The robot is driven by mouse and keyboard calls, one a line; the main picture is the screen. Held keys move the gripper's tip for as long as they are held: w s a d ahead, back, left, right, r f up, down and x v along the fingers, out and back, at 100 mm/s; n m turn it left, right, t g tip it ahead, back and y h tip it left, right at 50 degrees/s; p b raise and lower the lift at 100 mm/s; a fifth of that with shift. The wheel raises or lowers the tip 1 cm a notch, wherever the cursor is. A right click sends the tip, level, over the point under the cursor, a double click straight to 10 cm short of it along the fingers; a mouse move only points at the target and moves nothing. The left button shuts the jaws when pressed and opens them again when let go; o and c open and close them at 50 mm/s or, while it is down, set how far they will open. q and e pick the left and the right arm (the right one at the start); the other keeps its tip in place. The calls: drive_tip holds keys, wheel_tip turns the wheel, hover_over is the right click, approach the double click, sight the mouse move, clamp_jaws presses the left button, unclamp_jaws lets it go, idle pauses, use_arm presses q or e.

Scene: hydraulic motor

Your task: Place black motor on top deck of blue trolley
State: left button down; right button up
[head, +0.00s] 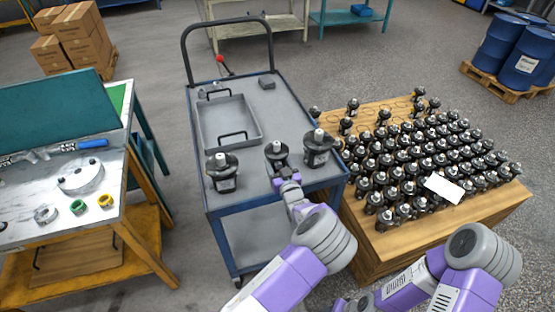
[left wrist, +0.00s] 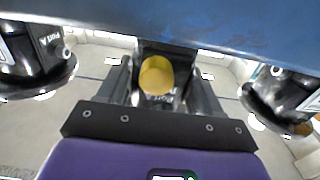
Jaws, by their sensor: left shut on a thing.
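The blue trolley (head: 207,178) has a grey top deck (head: 287,112) with a blue frame. Three black motors with silver shafts are at its near edge: one on the left (head: 222,172), one in the middle (head: 277,152) and one on the right (head: 317,148). My left gripper (head: 286,178) is shut on the middle motor, which is upright at the deck edge. I cannot tell whether its base touches the deck. In the left wrist view, the held motor (left wrist: 157,76) shows a yellow round face between the fingers. My right gripper is outside the head view; only its arm shows.
A wooden pallet box (head: 458,222) with many motors and a white card (head: 443,189) stands right of the trolley. A grey tray (head: 208,128) lies on the deck's left. A workbench (head: 100,220) stands left. Deck space is free behind the motors.

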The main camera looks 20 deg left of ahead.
use_arm(q)
drive_tip(key=shift+w+f+b, duration=0.1)
drive_tip(key=shift+f+b, duration=0.25)
drive_tip(key=shift+f, duration=1.15)
drive_tip(key=shift+f, duration=0.1)
drive_tip(key=c, duration=0.6)
unclamp_jaws()
drive_tip(key=shift+f, duration=0.3)
drive_tip(key=o, duration=0.4)
drive_tip(key=shift+o, duration=0.2)
